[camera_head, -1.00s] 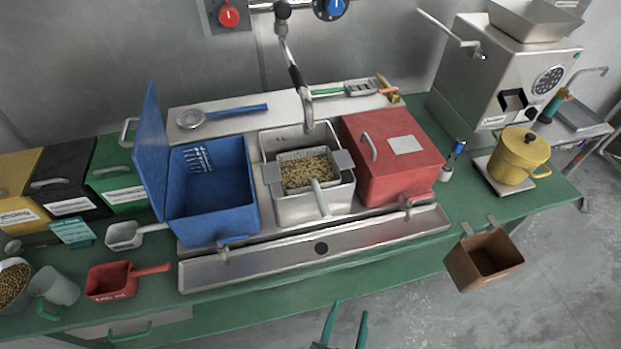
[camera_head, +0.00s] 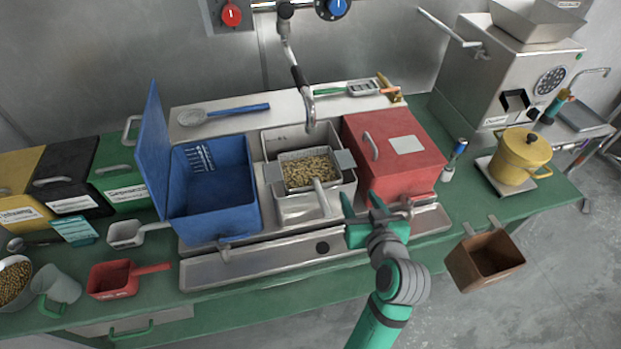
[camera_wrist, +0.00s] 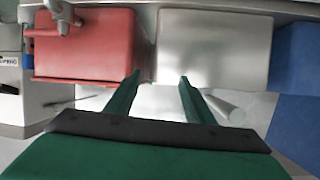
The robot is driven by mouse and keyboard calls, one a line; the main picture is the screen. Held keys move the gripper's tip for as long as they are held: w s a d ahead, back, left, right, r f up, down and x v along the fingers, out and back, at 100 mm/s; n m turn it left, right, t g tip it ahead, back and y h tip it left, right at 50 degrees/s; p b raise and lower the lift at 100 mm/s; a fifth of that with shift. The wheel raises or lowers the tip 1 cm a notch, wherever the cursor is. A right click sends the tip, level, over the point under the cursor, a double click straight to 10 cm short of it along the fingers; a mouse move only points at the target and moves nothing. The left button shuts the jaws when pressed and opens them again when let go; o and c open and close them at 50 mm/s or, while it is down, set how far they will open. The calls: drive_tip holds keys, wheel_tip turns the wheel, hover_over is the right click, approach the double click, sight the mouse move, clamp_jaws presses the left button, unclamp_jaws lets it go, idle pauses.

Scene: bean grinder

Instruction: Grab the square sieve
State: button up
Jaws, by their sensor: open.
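The square sieve (camera_head: 285,162) is a grey mesh basket full of beans. It rests in the middle steel basin (camera_head: 300,209), with flat side tabs over the rim and its pale handle (camera_head: 321,197) pointing to the front. My gripper (camera_head: 361,204) is open and empty, in front of the red box and to the right of the handle, apart from it. In the wrist view my open fingers (camera_wrist: 160,78) have nothing between them. A pale rod, apparently the handle (camera_wrist: 226,104), lies right of them there.
The red box (camera_head: 395,155) stands right of the basin and the blue open-lidded bin (camera_head: 210,190) left. A faucet (camera_head: 300,85) hangs over the basin's back. A blue-handled round strainer (camera_head: 222,114) and a green-handled tool (camera_head: 362,88) lie on the back ledge. A brown box (camera_head: 487,262) hangs at front right.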

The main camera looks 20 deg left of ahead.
drive_tip(key=n+y, duration=0.1)
drive_tip(key=n, duration=0.1)
approach(348, 168)
drive_tip(key=shift+g, duration=0.4)
drive_tip(key=x, duration=0.5)
drive_tip(key=shift+w+a+r, duration=0.2)
drive_tip(key=shift+w+a, duration=0.1)
drive_tip(key=shift+w, duration=0.1)
drive_tip(key=shift+w+f, duration=0.15)
drive_tip(key=shift+w, duration=0.1)
drive_tip(key=x, duration=0.4)
drive_tip(key=shift+w+a+f, duration=0.2)
drive_tip(key=shift+w, duration=0.1)
drive_tip(key=shift+c, duration=0.2)
drive_tip(key=c, duration=1)
